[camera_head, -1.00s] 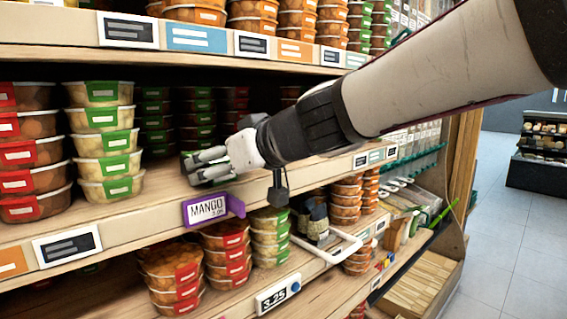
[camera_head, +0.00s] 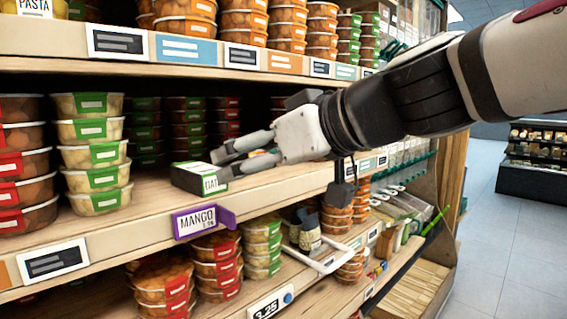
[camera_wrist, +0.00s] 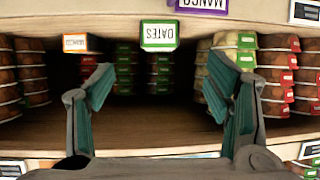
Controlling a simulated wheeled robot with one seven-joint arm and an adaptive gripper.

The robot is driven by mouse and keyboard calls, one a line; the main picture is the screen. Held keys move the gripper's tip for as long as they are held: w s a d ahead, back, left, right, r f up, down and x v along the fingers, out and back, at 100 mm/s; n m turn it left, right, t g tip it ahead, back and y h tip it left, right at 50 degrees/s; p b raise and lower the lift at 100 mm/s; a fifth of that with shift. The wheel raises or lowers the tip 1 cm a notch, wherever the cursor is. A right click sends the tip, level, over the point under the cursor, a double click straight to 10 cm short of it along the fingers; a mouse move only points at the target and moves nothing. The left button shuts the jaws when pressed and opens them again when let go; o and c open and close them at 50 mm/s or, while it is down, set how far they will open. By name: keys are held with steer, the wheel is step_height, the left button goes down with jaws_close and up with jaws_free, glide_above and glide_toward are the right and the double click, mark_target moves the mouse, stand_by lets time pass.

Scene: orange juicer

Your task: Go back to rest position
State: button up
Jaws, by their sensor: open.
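My gripper (camera_head: 222,164) is over the front of the middle shelf, with its fingers spread. In the wrist view the two fingers (camera_wrist: 165,95) stand wide apart with nothing between them. A dark price-tag block with a green and white face (camera_head: 207,178) sits by the shelf's front edge, right at my fingertips. In the wrist view it reads DATES upside down (camera_wrist: 159,35), and it stands clear of both fingers.
A purple MANGO tag (camera_head: 197,221) hangs on the shelf edge below. Stacked green-label tubs (camera_head: 92,140) and red-label tubs (camera_head: 25,165) stand to the left. More tubs fill the shelves above and below. Open floor (camera_head: 497,250) lies to the right.

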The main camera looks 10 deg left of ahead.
steer(key=shift+s+d, duration=0.1)
steer(key=shift+d, duration=0.1)
steer(key=s+d+f+m+g+h, duration=0.1)
steer(key=s+d+f+m+h, duration=0.2)
steer(key=d, duration=0.6)
steer(key=s+d+f+m+h, duration=0.4)
steer(key=s+d+f, duration=0.3)
steer(key=d+f, duration=0.2)
steer(key=s+d+f+m+g+h, duration=0.1)
steer(key=s+d+f+m+h, duration=0.3)
steer(key=d+f, duration=0.4)
steer(key=shift+s+d+f+g, duration=0.15)
steer(key=shift+s+d+g, duration=0.15)
steer(key=shift+s+d, duration=0.6)
